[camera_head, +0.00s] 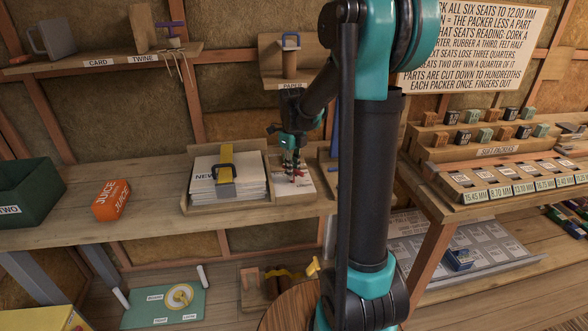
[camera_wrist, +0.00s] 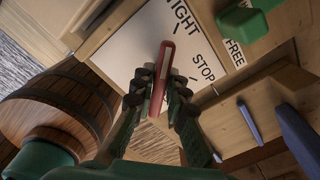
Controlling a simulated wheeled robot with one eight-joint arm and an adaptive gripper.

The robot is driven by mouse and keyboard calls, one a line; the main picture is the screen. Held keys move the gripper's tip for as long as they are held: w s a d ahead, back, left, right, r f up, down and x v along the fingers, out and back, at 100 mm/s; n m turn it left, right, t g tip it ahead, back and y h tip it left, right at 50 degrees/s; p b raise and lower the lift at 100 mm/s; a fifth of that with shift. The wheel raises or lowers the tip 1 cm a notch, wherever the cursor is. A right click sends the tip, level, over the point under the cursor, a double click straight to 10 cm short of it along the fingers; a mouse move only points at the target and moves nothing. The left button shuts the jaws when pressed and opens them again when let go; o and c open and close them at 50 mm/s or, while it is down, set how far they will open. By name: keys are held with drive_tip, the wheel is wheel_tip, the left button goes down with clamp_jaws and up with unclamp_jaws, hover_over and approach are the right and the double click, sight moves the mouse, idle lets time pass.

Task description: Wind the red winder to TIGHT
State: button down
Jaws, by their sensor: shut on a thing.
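The red winder (camera_wrist: 163,72) is a slim red bar on a white plate (camera_wrist: 125,52) in the wrist view. My gripper (camera_wrist: 160,93) is shut on the bar, one finger on each side. The fingers hide part of its near end. In the head view my gripper (camera_head: 293,170) points down onto the plate at the tray's right end, and the winder is barely visible.
A newspaper stack (camera_head: 206,186) with a yellow and grey clamp stands left of my gripper. An orange juice carton (camera_head: 111,200) lies further left. In the wrist view a green block (camera_wrist: 243,22) and blue pegs (camera_wrist: 249,121) sit right of the plate; a wooden barrel (camera_wrist: 68,98) stands left.

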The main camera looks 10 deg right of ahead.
drive_tip(key=shift+m, duration=0.7)
drive_tip(key=shift+m, duration=0.5)
drive_tip(key=c, duration=1.5)
unclamp_jaws()
drive_tip(key=shift+c, duration=0.2)
drive_tip(key=shift+r, duration=0.1)
wheel_tip(320, 180, up, 12)
drive_tip(key=s+d+f+n+t, duration=0.2)
drive_tip(key=s+f+n, duration=0.7)
drive_tip(key=n, duration=0.6)
drive_tip(key=s+d+f+n+t, duration=0.2)
drive_tip(key=s+f+n, duration=0.7)
drive_tip(key=s+n, duration=0.4)
drive_tip(key=shift+f+n, duration=0.25)
drive_tip(key=shift+n, duration=0.95)
